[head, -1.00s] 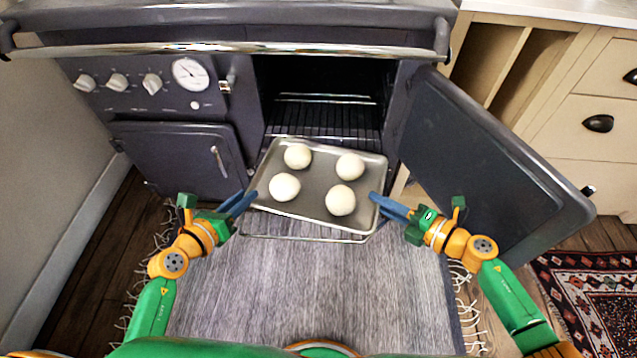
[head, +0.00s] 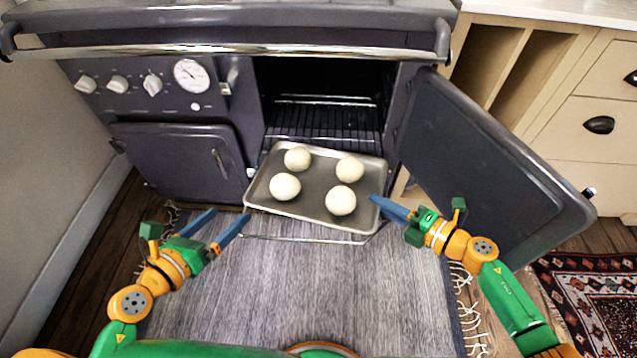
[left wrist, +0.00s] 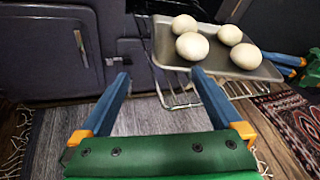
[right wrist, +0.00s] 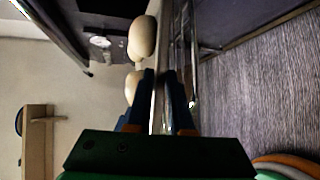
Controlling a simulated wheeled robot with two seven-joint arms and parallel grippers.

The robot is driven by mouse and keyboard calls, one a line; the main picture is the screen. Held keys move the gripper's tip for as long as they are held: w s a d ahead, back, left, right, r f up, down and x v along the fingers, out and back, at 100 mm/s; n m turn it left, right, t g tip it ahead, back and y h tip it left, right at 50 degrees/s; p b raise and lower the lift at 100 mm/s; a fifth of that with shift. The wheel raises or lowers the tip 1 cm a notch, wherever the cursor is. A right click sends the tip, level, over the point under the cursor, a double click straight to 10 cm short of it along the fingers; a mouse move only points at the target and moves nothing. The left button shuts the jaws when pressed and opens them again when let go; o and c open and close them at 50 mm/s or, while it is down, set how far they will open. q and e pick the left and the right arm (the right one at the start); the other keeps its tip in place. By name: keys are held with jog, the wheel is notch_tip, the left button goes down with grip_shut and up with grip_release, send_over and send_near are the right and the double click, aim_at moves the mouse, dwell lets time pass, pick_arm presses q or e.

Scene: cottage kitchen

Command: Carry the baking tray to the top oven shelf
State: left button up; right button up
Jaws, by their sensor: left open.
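The grey metal baking tray (head: 318,210) carries several white dough balls (head: 285,187). It sits tilted at the oven mouth, over a pulled-out wire rack (head: 300,240). My left gripper (head: 228,213) is open and empty, just left of the tray's near-left corner. In the left wrist view its fingers (left wrist: 162,82) are spread, with the tray (left wrist: 235,64) beyond them. My right gripper (head: 374,198) is at the tray's right edge. In the right wrist view its fingers (right wrist: 163,75) lie on both sides of the tray's rim, shut on it. The oven's inner depth is dark.
The oven door (head: 490,165) stands open on the right, close to my right arm. A shelf of wire bars (head: 325,120) is inside the oven. A closed lower door (head: 180,160) is on the left. A grey rug (head: 300,300) covers the floor in front.

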jog(key=v, duration=0.8)
dwell(0.4)
